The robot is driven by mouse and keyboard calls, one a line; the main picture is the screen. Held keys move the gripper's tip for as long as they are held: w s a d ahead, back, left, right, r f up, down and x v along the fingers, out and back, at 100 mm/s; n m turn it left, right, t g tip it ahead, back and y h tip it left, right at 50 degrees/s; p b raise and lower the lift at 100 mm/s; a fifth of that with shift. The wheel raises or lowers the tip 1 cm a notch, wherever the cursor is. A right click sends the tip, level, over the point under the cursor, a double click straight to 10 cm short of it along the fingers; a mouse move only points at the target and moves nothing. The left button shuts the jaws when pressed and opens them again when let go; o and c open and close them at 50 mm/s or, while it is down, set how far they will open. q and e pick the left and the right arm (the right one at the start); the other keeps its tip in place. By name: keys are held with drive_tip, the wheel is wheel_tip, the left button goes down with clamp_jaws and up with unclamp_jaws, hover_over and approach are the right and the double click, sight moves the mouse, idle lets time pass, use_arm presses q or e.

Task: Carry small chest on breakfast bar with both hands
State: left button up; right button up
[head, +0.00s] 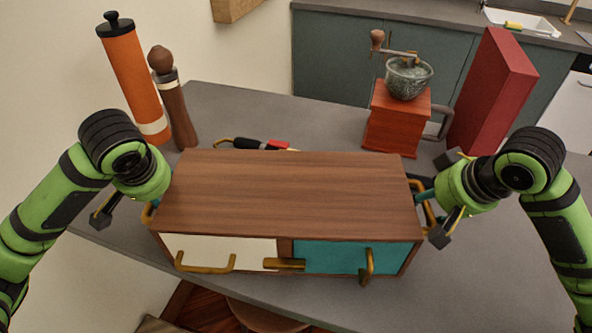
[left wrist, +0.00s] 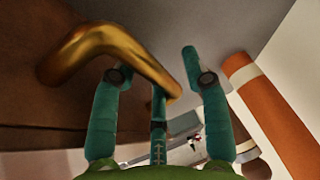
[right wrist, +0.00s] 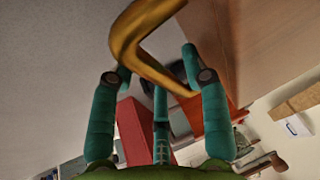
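The small chest (head: 290,190) has a brown wood top, a cream front panel, a teal front panel and brass handles. It appears to rest on the grey breakfast bar (head: 450,290). My left gripper (head: 150,204) is at its left side; in the left wrist view the fingers (left wrist: 152,62) are spread, with the brass side handle (left wrist: 110,45) reaching between them. My right gripper (head: 424,196) is at its right side; in the right wrist view the fingers (right wrist: 156,64) are spread around the other side handle (right wrist: 140,45). I cannot tell whether the fingers touch the handles.
An orange mill (head: 130,75) and a brown mill (head: 175,105) stand behind left. A coffee grinder (head: 397,120) and a red box (head: 490,90) stand behind right. A black-and-red item (head: 255,144) lies behind the chest. The bar's front right is clear.

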use_arm(q)
drive_tip(key=shift+r, duration=0.1)
drive_tip(key=shift+d+r, duration=0.1)
drive_tip(key=shift+r, duration=0.45)
use_arm(e)
drive_tip(key=shift+w, duration=0.1)
use_arm(q)
drive_tip(key=v, duration=1)
drive_tip(key=shift+s+r, duration=0.25)
drive_tip(key=shift+s, duration=0.15)
use_arm(e)
drive_tip(key=v, duration=1.2)
use_arm(q)
drive_tip(key=shift+d, duration=0.1)
